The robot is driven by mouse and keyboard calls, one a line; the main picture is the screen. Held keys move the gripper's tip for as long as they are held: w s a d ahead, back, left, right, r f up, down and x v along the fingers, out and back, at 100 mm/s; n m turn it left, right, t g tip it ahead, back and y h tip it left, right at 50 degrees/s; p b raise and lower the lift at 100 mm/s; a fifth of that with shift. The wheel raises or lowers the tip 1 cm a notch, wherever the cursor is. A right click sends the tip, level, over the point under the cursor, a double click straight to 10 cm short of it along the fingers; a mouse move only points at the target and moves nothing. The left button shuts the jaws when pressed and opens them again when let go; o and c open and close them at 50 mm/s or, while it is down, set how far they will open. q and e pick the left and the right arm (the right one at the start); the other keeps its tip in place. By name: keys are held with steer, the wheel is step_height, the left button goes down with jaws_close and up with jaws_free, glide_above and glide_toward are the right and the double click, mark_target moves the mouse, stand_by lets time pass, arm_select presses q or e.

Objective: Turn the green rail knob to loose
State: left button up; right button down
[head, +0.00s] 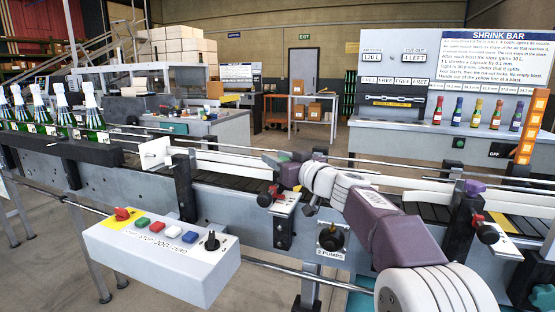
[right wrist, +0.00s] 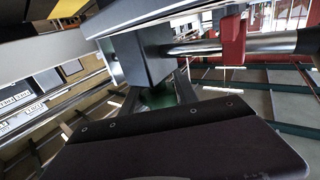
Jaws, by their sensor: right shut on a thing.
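The green rail knob (head: 284,156) shows at the top of a rail post beside the conveyor in the head view, mostly hidden by my right gripper. My right gripper (head: 287,171) reaches it from the right and is shut on it. In the right wrist view a dark green patch (right wrist: 156,97) shows just beyond the dark gripper body (right wrist: 175,145); the fingertips are hard to make out there. My left gripper is not in view.
A purple knob (head: 474,187) tops another rail post to the right. A control box (head: 165,250) with coloured buttons stands in front of the conveyor (head: 225,195). Green bottles (head: 67,116) stand at the far left. A black-and-red handle (head: 268,197) sits just below my right gripper.

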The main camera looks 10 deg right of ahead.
steer(key=shift+y, duration=0.3)
steer(key=shift+f+n+g+y+b, duration=0.1)
steer(key=shift+n+g+y+b, duration=0.35)
steer(key=shift+n+y, duration=0.4)
steer(key=shift+s+a+n+g+y+p, duration=0.15)
steer(key=shift+n+g+y+p, duration=0.2)
steer(key=shift+n+g+y, duration=0.5)
steer(key=shift+s+a+n+g+y+p, duration=0.1)
steer(key=shift+a+n+g+y+p, duration=0.2)
steer(key=shift+n+g+y, duration=0.5)
steer(key=shift+s+a+n+g+y+p, duration=0.15)
steer(key=shift+n+g+y+p, duration=0.35)
steer(key=shift+y, duration=0.5)
steer(key=shift+g, duration=0.3)
steer(key=c, duration=0.9)
jaws_free()
steer(key=shift+d, duration=0.1)
